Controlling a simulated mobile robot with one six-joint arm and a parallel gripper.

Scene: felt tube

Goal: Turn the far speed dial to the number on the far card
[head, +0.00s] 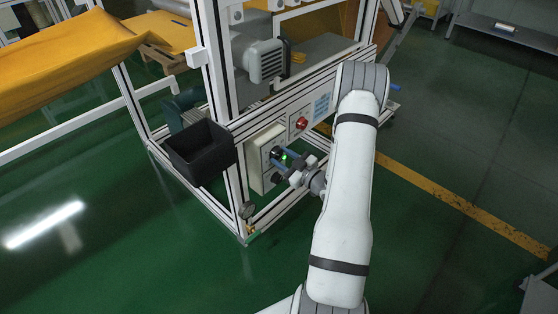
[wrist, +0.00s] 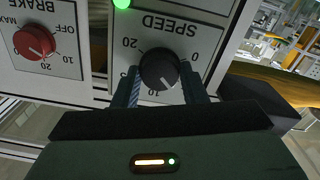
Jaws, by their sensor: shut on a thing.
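A black speed dial (wrist: 158,68) with a white pointer line sits on a pale panel marked SPEED, upside down in the wrist view. Its pointer faces down and slightly right in that picture, near the 10; the exact reading is hard to tell. My gripper (wrist: 164,80) is shut on this dial, one finger on each side. In the head view my gripper (head: 284,160) reaches the front of the pale control box (head: 256,160) and partly hides its dials. I cannot make out a number card in either view.
A red brake dial (wrist: 35,42) is beside the speed panel, and a green lamp (wrist: 122,3) is lit above it. A black bin (head: 200,153) hangs on the white frame left of the control box. Green floor is open in front.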

